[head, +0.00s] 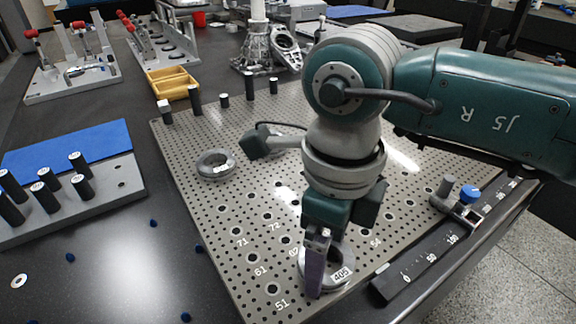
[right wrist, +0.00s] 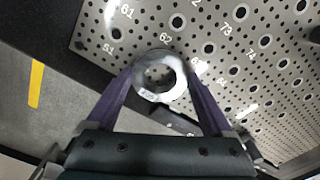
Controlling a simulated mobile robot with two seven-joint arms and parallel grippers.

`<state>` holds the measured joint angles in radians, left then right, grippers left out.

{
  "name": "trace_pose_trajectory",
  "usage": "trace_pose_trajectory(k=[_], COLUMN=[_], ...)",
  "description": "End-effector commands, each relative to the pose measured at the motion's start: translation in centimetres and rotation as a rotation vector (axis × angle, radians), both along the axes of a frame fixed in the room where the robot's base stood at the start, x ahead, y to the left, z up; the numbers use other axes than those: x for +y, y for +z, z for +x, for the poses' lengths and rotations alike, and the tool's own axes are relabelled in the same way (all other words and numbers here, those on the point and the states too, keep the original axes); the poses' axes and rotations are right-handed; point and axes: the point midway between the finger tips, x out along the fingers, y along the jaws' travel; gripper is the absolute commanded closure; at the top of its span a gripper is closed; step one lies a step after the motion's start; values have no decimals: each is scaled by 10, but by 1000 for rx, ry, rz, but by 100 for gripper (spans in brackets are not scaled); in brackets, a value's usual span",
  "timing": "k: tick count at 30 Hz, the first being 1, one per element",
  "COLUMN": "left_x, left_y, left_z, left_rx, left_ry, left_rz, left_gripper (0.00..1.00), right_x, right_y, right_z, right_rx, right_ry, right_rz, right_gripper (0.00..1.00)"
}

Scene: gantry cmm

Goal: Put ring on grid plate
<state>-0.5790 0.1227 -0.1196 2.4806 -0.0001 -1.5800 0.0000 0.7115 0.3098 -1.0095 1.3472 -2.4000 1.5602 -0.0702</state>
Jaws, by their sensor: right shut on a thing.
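A grey metal ring (head: 345,279) with a white label is between the purple fingers of my right gripper (head: 316,268), over the front part of the grid plate (head: 235,205). In the right wrist view my right gripper (right wrist: 160,85) is shut on the ring (right wrist: 148,82), one finger on each side. The ring looks flat; I cannot tell whether it touches the plate (right wrist: 270,60). The plate has many small holes and numbered larger ones, such as 51, 61 and 71. A second labelled ring (head: 216,164) lies on the plate's left part. My left gripper is not in view.
Several black pins stand along the plate's back edge. A black ruled bar (head: 440,247) with a blue-knobbed clamp (head: 468,194) runs along the right. A grey block with black pins (head: 110,190) stands left, a yellow tray (head: 172,83) behind. The plate's middle is mostly free.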

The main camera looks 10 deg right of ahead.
Motion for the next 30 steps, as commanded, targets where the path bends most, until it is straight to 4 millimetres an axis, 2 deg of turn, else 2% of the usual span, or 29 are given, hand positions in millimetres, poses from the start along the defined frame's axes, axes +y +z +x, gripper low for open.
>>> trace_pose_trajectory(k=[8, 9, 12, 19, 23, 26, 30], left_x=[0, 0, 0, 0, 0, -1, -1], left_y=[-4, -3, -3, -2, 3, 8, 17], left_z=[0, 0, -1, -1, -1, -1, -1], left_rx=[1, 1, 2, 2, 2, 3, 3], left_ry=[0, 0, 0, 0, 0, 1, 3], left_rz=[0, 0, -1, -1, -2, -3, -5], left_gripper=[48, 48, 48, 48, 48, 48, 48], right_x=[0, 0, 0, 0, 0, 0, 0], right_y=[-3, -3, -2, -1, 7, 24, 57], right_z=[1, 0, 0, 0, 1, 2, 2], right_rx=[-3, -1, -1, 0, -2, -5, -6], right_ry=[0, -1, -1, -1, 0, 0, 1], right_rz=[0, -1, -1, 0, 1, 1, 1], right_gripper=[100, 12, 1, 0, 0, 0, 0])
